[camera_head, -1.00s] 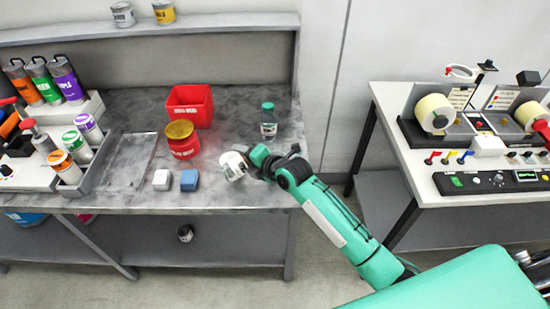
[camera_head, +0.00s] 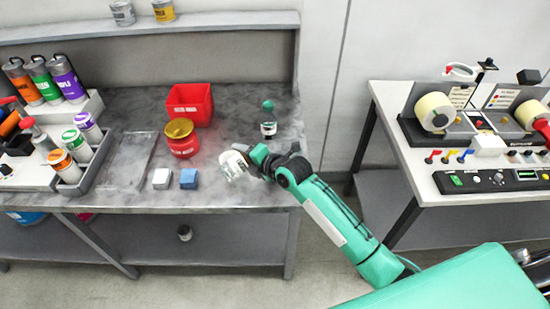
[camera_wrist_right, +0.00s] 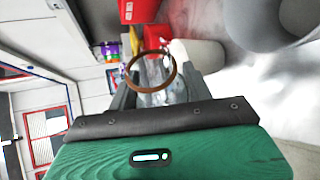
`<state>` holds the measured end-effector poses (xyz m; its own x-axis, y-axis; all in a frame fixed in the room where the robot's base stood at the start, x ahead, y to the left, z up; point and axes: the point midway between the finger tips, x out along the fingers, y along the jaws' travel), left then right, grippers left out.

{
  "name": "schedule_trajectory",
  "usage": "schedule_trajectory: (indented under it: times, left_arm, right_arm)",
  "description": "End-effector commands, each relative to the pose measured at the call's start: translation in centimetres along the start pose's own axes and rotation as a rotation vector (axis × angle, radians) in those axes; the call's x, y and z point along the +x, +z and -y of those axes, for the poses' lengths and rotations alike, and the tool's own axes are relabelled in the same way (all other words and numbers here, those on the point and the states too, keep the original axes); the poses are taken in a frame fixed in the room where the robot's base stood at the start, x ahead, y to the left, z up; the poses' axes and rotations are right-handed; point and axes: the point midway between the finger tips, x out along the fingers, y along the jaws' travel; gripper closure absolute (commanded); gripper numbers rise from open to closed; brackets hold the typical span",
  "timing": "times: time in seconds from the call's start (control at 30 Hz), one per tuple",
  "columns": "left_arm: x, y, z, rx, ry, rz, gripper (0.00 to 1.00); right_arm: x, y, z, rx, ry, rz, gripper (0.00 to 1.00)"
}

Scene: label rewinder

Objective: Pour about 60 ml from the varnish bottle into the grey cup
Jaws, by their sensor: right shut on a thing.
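My right gripper (camera_head: 233,164) is low over the front right of the bench, shut on a small clear vessel. In the right wrist view the clear vessel (camera_wrist_right: 160,97) sits between the fingers, with a brown ring-shaped rim. I cannot tell whether it is the varnish bottle, or what it holds. A small container with a green top (camera_head: 268,119) stands on the bench behind the gripper; its lower part is clear with a dark-and-white band. I cannot pick out the grey cup with certainty. My left gripper is out of view.
A red jar with a gold lid (camera_head: 183,146) and a red bin (camera_head: 190,104) stand left of and behind the gripper. A white block (camera_head: 162,179) and a blue block (camera_head: 189,179) lie near the front edge. The label machine (camera_head: 480,150) is on the right table.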

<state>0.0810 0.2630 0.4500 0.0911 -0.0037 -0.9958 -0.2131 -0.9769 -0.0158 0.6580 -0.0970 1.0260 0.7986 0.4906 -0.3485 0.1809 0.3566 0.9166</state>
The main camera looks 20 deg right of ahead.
Motion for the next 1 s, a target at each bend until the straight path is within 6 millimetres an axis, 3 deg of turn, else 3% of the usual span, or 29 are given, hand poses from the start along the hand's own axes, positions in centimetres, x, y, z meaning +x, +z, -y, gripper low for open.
schedule_trajectory:
  times: [0.67, 1.0]
  left_arm:
    - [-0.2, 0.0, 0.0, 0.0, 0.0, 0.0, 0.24]
    - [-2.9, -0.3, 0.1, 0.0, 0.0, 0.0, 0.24]
  right_arm:
    - [-0.1, 0.0, -0.1, -0.009, -0.003, 0.002, 0.75]
    - [-0.5, 0.7, -1.2, -0.165, -0.064, 0.047, 0.75]
